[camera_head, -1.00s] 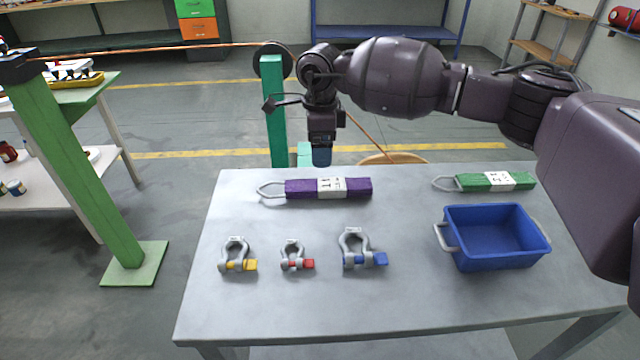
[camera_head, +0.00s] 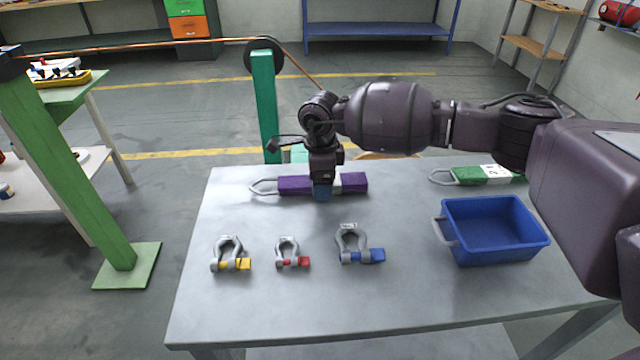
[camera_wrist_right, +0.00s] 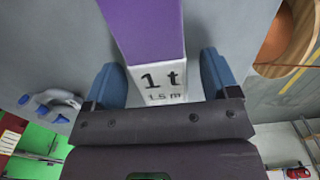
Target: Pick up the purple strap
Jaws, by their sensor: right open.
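The purple strap (camera_head: 294,184) lies flat at the back of the grey table, with a metal loop at its left end and a white label around its middle. In the right wrist view its purple part (camera_wrist_right: 146,30) runs up from the white label (camera_wrist_right: 160,84), which reads "1 t". My right gripper (camera_head: 322,192) is over the strap's middle and hides part of the label. Its blue fingers (camera_wrist_right: 165,84) are open, one on each side of the label, not closed on it. My left gripper is not in view.
Yellow (camera_head: 230,255), red (camera_head: 291,254) and blue-pinned (camera_head: 357,245) shackles stand in front of the strap on the table (camera_head: 400,300). A blue bin (camera_head: 497,258) is at right, with a green strap (camera_head: 478,175) behind it.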

